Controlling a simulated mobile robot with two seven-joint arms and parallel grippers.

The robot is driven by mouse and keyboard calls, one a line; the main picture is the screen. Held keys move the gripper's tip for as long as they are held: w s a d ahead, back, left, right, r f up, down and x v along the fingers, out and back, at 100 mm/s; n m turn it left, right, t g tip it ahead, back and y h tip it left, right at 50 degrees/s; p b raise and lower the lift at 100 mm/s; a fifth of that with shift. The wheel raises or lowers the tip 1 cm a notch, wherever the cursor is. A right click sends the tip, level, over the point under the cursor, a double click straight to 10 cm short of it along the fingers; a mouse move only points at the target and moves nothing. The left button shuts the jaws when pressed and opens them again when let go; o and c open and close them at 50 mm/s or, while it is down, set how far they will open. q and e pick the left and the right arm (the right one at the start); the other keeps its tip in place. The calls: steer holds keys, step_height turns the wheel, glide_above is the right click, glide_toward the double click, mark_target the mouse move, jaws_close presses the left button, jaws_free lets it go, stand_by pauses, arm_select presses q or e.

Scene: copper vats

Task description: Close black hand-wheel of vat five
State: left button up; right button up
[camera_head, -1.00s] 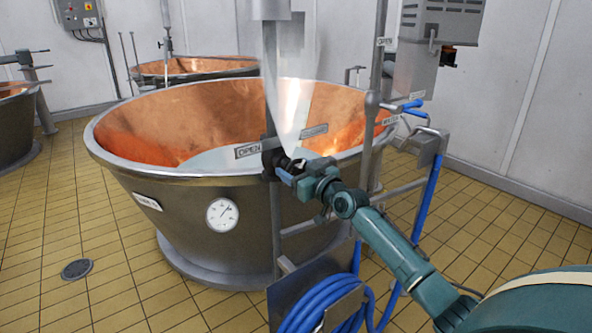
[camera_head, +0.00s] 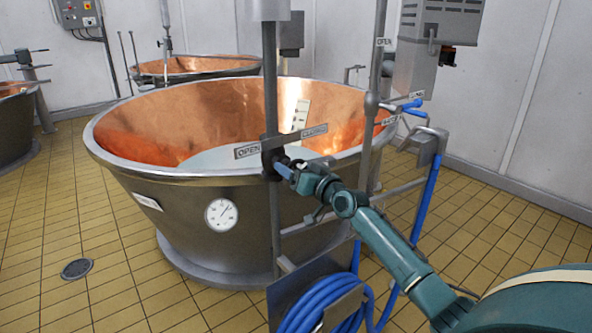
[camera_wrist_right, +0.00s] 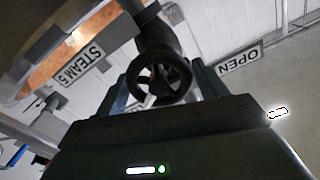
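The black hand-wheel (camera_head: 272,160) sits low on a vertical grey pipe at the near rim of the big copper-lined vat (camera_head: 205,215). In the right wrist view the wheel (camera_wrist_right: 162,80) shows as a dark ring facing the camera, under a STEAM 5 plate (camera_wrist_right: 82,63). My right gripper (camera_head: 284,168) is at the wheel. Its two fingers (camera_wrist_right: 162,84) lie on opposite sides of the rim and appear to touch it. The head view partly hides the wheel behind the fingers. No steam shows over the vat. My left gripper is not in view.
A blue hose coil (camera_head: 325,310) hangs below my right arm. Pipes with blue handles (camera_head: 411,104) stand right of the wheel. Tiled floor (camera_head: 490,215) is free at the right.

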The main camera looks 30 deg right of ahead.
steer(key=shift+o, duration=1)
steer(key=shift+s, duration=0.1)
steer(key=s+d, duration=0.1)
steer(key=s, duration=1.2)
